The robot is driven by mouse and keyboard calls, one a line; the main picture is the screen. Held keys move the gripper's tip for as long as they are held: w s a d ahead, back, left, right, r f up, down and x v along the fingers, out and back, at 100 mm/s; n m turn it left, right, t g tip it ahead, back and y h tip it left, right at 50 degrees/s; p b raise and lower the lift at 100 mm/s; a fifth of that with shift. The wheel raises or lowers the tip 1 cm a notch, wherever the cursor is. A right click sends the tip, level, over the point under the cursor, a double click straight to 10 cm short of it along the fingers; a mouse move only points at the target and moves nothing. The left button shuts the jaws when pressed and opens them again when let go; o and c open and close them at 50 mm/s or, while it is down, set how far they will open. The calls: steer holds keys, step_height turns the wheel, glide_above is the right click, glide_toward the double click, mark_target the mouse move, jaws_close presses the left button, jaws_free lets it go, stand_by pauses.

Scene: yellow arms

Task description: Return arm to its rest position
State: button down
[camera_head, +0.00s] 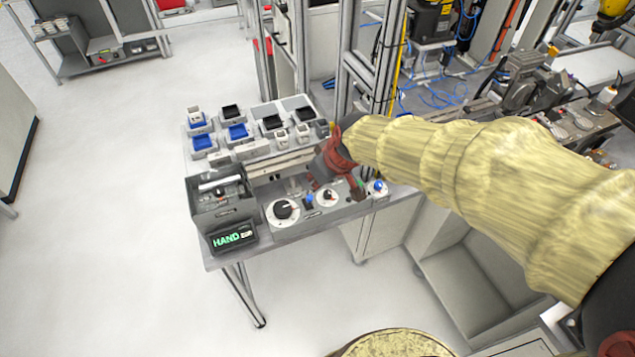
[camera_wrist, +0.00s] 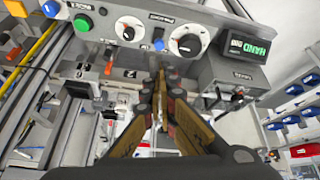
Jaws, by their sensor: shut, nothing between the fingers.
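My gripper (camera_wrist: 160,82) is shut and empty in the wrist view, with its fingertips together below the control panel (camera_wrist: 150,15). In the head view my yellow-covered arm reaches from the right, and my gripper (camera_head: 335,180) hangs over the back of the panel at the table's right side. Its fingertips are hard to make out there. The panel carries black rotary knobs, with one knob (camera_head: 283,209) at its left, and blue buttons. I cannot tell whether the fingers touch the panel.
A grey box with a display reading HAND (camera_head: 233,237) stands at the table's left front. Behind are blue and black bins (camera_head: 238,131) on a tray. Metal frame posts (camera_head: 355,75) rise close behind my gripper. Open floor (camera_head: 110,240) lies to the left.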

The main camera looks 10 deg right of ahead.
stand_by(0.6)
steer(key=s+d+m+g, duration=0.2)
steer(key=s+d+m, duration=0.1)
steer(key=s, duration=0.5)
steer(key=s+d+r+m+t+h, duration=0.2)
steer(key=s+d+r+m, duration=0.1)
steer(key=s+d+r, duration=0.7)
steer(key=s, duration=0.2)
steer(key=shift+s+t, duration=0.3)
steer(key=c, duration=2.6)
jaws_free()
